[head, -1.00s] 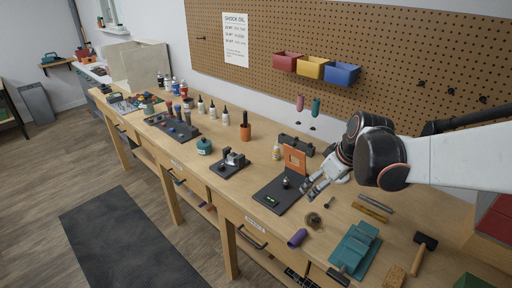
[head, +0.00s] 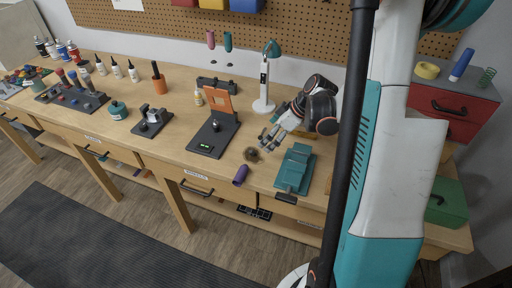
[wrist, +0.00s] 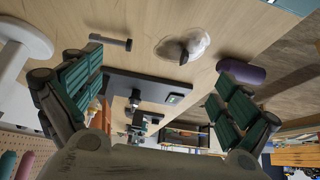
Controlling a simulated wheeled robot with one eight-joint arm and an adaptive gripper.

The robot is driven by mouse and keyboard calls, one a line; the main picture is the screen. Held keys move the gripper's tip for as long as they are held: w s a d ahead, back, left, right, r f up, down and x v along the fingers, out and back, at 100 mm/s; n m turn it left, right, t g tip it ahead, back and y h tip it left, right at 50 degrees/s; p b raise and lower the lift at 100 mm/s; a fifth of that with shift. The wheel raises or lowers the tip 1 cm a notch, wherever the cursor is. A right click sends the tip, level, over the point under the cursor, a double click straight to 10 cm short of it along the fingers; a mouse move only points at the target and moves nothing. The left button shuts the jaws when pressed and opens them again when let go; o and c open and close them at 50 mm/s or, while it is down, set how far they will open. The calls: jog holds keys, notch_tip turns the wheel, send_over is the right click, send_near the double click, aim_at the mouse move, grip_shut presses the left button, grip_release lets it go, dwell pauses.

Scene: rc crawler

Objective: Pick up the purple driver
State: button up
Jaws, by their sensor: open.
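A plain purple cylinder (head: 240,175) lies on its side at the bench's front edge, and it also shows in the wrist view (wrist: 242,70) beyond the right finger. I cannot see a shaft on it. A driver with a pinkish-purple handle (head: 210,39) hangs on the pegboard beside a teal-handled one (head: 228,41). Both handles show at the lower left of the wrist view, the pinkish one (wrist: 25,165) at the right. My gripper (head: 268,138) is open and empty above the bench, behind and right of the purple cylinder. Its teal-padded fingers (wrist: 160,68) are spread wide.
A black stand with an orange plate (head: 217,103) is left of my gripper. A white lamp (head: 264,90) stands behind it. A teal vise-like block (head: 295,168) is in front right. A round brownish piece (head: 252,154) lies near the cylinder. A red toolbox (head: 440,105) is far right.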

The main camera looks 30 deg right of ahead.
jog(key=b+x, duration=0.2)
jog(key=x, duration=0.5)
jog(key=shift+w+a, duration=0.2)
jog(key=shift+w, duration=0.05)
jog(key=c, duration=1.2)
